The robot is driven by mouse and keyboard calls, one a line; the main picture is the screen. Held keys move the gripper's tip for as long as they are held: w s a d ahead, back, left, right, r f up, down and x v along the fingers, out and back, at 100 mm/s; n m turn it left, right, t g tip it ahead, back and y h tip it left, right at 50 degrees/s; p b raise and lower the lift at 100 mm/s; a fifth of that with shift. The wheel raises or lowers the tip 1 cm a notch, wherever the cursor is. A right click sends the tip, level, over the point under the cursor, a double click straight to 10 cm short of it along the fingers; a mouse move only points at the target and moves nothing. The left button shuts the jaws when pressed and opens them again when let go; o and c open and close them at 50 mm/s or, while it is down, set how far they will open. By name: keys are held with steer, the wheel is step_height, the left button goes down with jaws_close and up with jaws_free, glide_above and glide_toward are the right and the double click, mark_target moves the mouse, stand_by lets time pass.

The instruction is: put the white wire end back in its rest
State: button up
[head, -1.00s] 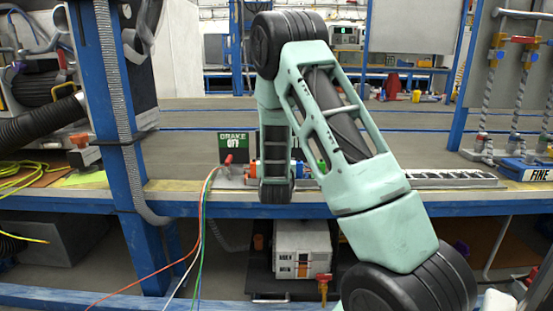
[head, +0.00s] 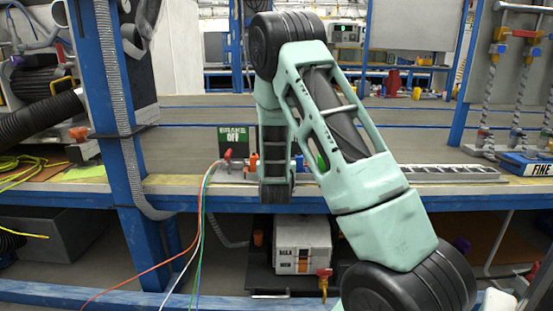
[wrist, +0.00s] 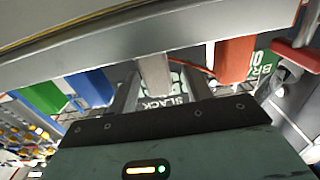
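The white wire end (wrist: 154,76) stands between my gripper's two fingers in the wrist view. It is in line with a green end (wrist: 45,97), a blue end (wrist: 91,86) and an orange-red end (wrist: 234,60) along a grey bar (wrist: 150,40). My gripper (wrist: 160,88) looks open around it: a gap shows beside the right finger, with a sign behind. I cannot tell whether the left finger touches it. The lower seat of the white end is hidden. In the head view my arm hides the gripper and most of the rest.
A red lever (wrist: 296,52) is close on the right in the wrist view. Loose orange, white and green wires (head: 201,215) hang over the bench's front. A blue post (head: 115,100) rises at left.

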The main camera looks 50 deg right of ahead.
steer(key=p+v, duration=1.2)
steer(key=v, duration=0.5)
steer(key=shift+s, duration=0.2)
steer(key=shift+a, duration=0.15)
stand_by(0.4)
